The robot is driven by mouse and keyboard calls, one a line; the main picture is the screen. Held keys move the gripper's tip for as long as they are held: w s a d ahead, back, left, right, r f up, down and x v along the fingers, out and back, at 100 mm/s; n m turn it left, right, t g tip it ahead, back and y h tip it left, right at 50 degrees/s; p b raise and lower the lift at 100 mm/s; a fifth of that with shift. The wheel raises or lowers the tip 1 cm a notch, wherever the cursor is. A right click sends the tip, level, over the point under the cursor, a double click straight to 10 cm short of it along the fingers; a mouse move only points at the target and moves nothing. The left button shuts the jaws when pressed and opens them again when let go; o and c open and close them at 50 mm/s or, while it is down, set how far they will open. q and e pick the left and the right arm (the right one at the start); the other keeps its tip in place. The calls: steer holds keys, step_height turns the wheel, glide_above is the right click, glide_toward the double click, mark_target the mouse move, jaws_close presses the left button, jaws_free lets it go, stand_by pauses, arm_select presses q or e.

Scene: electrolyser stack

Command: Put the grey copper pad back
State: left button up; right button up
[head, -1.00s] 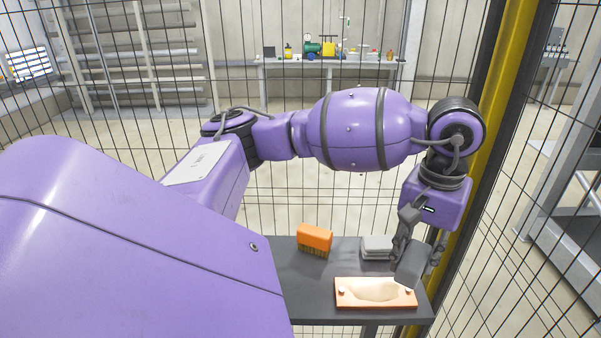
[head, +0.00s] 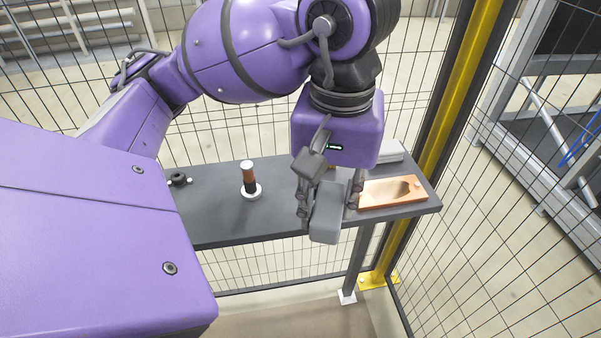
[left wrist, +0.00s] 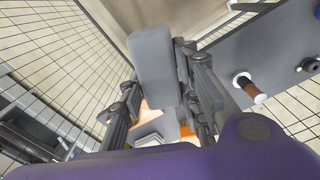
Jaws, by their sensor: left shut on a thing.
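My left gripper (head: 330,192) is shut on a grey pad (head: 326,218), a block with rounded edges, and holds it above the front of the dark table. The pad also shows between the fingers in the left wrist view (left wrist: 153,65). A copper plate (head: 412,196) with a hollow in its top lies on the table just right of the gripper; its left end is partly hidden. In the left wrist view, the plate is a small copper patch (left wrist: 146,116) behind the pad. My right gripper is not in view.
The dark table (head: 215,215) has bare room at left. A handle-like tool with a white round base (head: 250,190) stands there, and a small black part (head: 179,180) lies farther left. Light grey pads (head: 392,150) lie behind the plate. Mesh fence and a yellow post (head: 440,125) stand close behind.

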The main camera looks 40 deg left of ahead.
arm_select(q)
steer(key=w+a+f, duration=0.8)
steer(key=shift+w+a+p, duration=0.1)
steer(key=shift+a+p, duration=0.1)
steer(key=shift+p, duration=0.1)
steer(key=shift+w+a+f, duration=0.25)
steer(key=shift+w+f, duration=0.05)
steer(key=shift+f, duration=0.15)
steer(key=f, duration=0.3)
steer(key=shift+w+a+f, duration=0.1)
steer(key=shift+w+a, duration=0.05)
steer(key=shift+a, duration=0.1)
steer(key=shift+f, duration=0.25)
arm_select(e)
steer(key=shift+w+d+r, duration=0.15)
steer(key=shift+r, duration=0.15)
